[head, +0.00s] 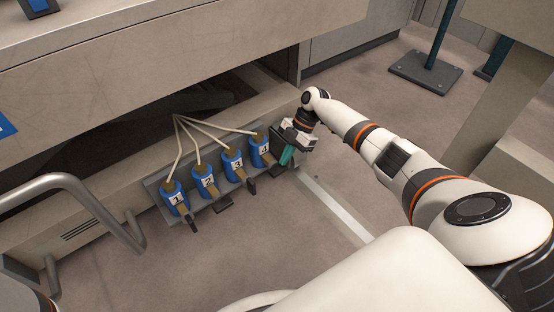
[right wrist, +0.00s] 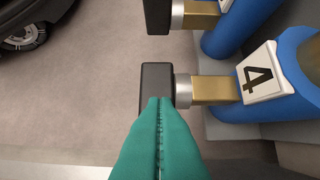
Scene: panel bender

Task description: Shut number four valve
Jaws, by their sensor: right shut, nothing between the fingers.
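Number four valve (head: 261,150) is the rightmost in a row of blue valves on a grey bracket at the machine's base. In the right wrist view, its "4" label (right wrist: 262,72), brass stem (right wrist: 212,90), silver collar and black handle (right wrist: 157,80) show. My right gripper (head: 287,156) is just right of this valve in the head view. Its teal fingers (right wrist: 160,112) are shut and empty, with their tips overlapping the handle's lower end in the right wrist view; I cannot tell whether they touch. My left gripper is out of view.
Valves one (head: 175,198), two (head: 204,181) and three (head: 233,165) stand to the left, with pale hoses rising from them. A grey rail (head: 95,205) curves at the left. The machine's frame overhangs behind. Floor in front is clear.

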